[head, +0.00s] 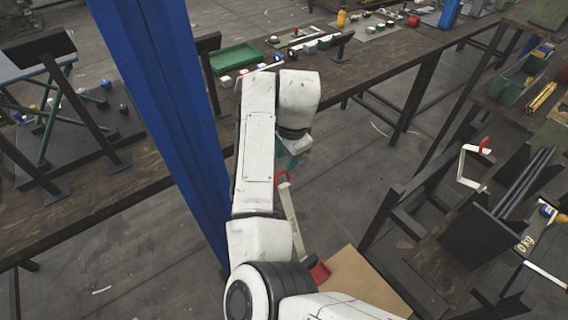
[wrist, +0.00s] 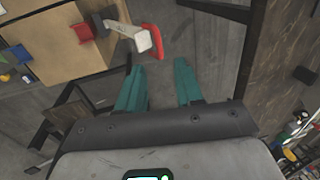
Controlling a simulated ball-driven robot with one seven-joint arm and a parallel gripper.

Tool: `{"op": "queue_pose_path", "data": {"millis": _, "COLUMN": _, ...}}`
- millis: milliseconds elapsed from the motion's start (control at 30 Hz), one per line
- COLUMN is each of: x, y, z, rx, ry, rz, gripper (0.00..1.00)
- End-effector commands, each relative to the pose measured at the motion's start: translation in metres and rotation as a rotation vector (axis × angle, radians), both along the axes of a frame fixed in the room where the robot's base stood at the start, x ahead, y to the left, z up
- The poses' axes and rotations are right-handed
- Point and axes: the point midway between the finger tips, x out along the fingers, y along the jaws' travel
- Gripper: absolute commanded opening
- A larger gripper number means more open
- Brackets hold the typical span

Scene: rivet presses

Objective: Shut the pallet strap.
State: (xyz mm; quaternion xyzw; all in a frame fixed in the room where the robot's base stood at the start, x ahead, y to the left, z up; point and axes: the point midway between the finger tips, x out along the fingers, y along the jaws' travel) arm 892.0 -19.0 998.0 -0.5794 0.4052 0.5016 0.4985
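The pallet strap (head: 291,215) is a pale bar with a red handle at its upper end. In the head view it stands up, slightly tilted, by a tan box-like load (head: 362,285), with a red block (head: 320,272) near its foot. In the wrist view the strap (wrist: 125,30) juts past the edge of the load (wrist: 45,35), its red handle just ahead of my fingers. My gripper (wrist: 160,90) has two teal fingers, apart with nothing between them. In the head view it (head: 288,160) is mostly hidden behind my arm, just above the handle.
A blue post (head: 165,90) stands left of my arm. A long workbench (head: 350,70) with a green tray (head: 236,57) and small parts lies behind. A dark rack (head: 485,235) and another pale, red-tipped piece (head: 468,165) are at right. Floor between is open.

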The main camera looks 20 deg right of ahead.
Motion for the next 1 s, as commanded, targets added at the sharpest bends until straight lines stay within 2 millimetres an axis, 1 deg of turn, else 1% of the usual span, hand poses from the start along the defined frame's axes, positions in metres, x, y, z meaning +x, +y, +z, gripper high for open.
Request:
{"op": "queue_pose_path", "data": {"millis": 100, "x": 0.003, "y": 0.001, "z": -0.02, "rx": 0.001, "ry": 0.004, "rz": 0.002, "gripper": 0.36}}
{"op": "queue_pose_path", "data": {"millis": 300, "x": 0.007, "y": 0.001, "z": -0.041, "rx": 0.0, "ry": 0.001, "rz": 0.0, "gripper": 0.36}}
{"op": "queue_pose_path", "data": {"millis": 433, "x": 0.008, "y": 0.001, "z": -0.046, "rx": 0.001, "ry": 0.001, "rz": 0.0, "gripper": 0.36}}
{"op": "queue_pose_path", "data": {"millis": 700, "x": 0.008, "y": 0.001, "z": -0.047, "rx": 0.0, "ry": 0.0, "rz": 0.0, "gripper": 0.35}}
{"op": "queue_pose_path", "data": {"millis": 1000, "x": 0.008, "y": 0.001, "z": -0.047, "rx": 0.0, "ry": 0.0, "rz": 0.0, "gripper": 0.06}}
